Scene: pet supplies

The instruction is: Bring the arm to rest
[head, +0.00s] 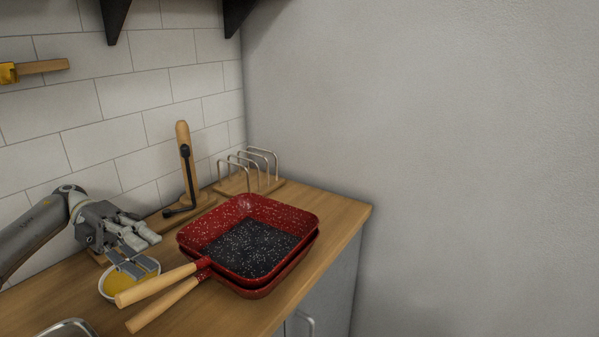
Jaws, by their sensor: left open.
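My left arm comes in from the left edge in the head view. Its gripper (133,262) is open, with the fingers pointing down over a small white bowl (104,291) with yellow contents. The fingers cover part of the bowl, and I cannot tell whether they touch it. Nothing shows between the fingers. My right gripper is not in view.
Two stacked red square pans (255,243) with wooden handles (158,284) sit right of the bowl on the wooden counter (335,214). A wooden stand (184,160) and wire rack (250,172) are behind. A metal rim (70,326) shows at front left. The counter ends at right.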

